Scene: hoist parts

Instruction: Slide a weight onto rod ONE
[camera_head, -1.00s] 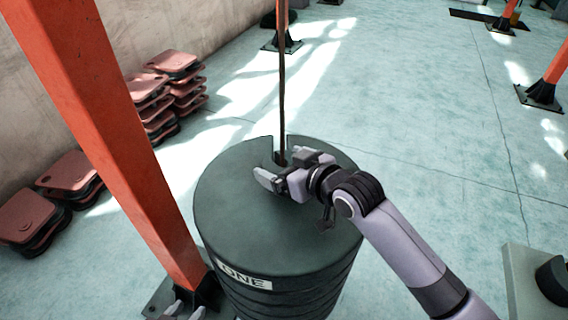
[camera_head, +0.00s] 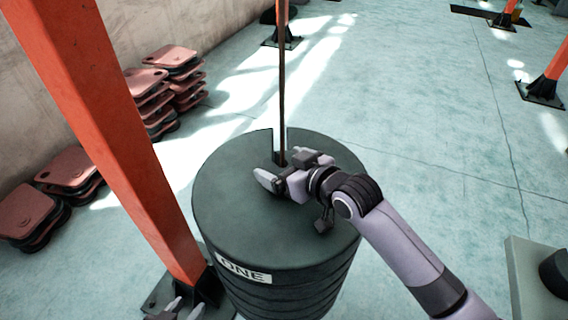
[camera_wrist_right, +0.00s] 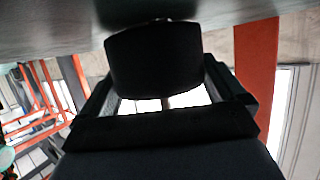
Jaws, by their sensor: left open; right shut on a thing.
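A large dark green round weight (camera_head: 250,205) stands in the middle of the head view. It has a white label reading ONE (camera_head: 243,270), ribbed sides and a slot in its far edge. A thin brown rod (camera_head: 282,85) comes down from above to the slot. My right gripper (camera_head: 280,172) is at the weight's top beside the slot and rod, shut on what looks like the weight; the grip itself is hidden. In the right wrist view dark gripper parts (camera_wrist_right: 160,128) fill the middle. My left gripper (camera_head: 182,310) is open and empty at the bottom edge, mostly cut off.
An orange post (camera_head: 125,140) rises close to the left of the weight. Stacks of reddish slabs (camera_head: 65,170) lie along the left wall. A pale block with a dark round part (camera_head: 525,275) is at the lower right.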

